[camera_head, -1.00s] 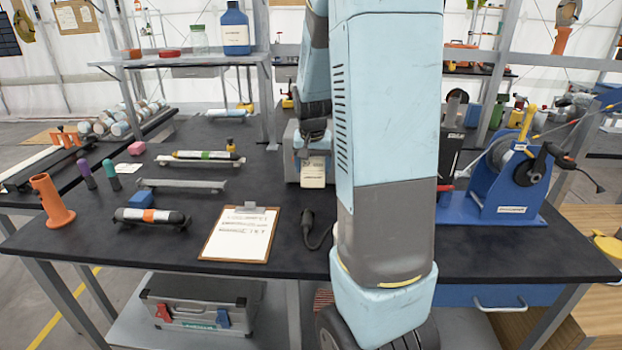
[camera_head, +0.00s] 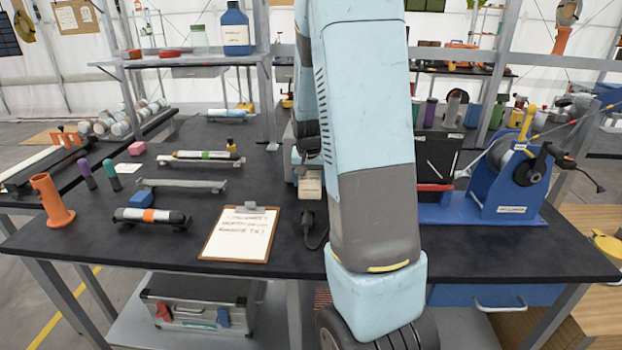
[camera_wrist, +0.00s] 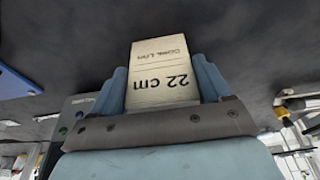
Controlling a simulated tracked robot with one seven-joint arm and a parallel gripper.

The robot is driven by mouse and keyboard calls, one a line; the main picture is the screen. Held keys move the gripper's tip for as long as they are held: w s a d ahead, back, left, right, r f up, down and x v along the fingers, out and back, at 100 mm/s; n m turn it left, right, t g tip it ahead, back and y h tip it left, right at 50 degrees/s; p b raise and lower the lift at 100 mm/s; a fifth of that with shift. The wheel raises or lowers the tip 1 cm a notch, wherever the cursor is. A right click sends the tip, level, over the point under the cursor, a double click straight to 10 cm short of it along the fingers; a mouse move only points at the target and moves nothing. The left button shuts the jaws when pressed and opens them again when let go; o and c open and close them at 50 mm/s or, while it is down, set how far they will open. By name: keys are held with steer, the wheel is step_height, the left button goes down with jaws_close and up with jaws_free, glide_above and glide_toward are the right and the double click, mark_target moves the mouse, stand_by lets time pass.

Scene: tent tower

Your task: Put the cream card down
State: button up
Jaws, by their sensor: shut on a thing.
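The cream card (camera_wrist: 160,75) is held between the two blue fingers of my gripper (camera_wrist: 161,84) in the wrist view. It reads "22 cm" upside down, with a smaller line of print beyond. In the head view the card (camera_head: 310,186) shows over the black bench (camera_head: 285,258), just left of my forearm and behind the clipboard. My gripper is shut on it; my arm mostly hides the gripper there. I cannot tell whether the card touches the bench.
A clipboard (camera_head: 236,243) with a written sheet and a dark handheld tool (camera_head: 316,232) lie in front of the card. A blue winch (camera_head: 512,180) stands right. An orange holder (camera_head: 52,200) and dark tubes (camera_head: 152,217) on stands are left. Bare bench shows between clipboard and tubes.

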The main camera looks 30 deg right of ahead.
steer(key=o, duration=0.9)
steer(key=shift+o, duration=0.2)
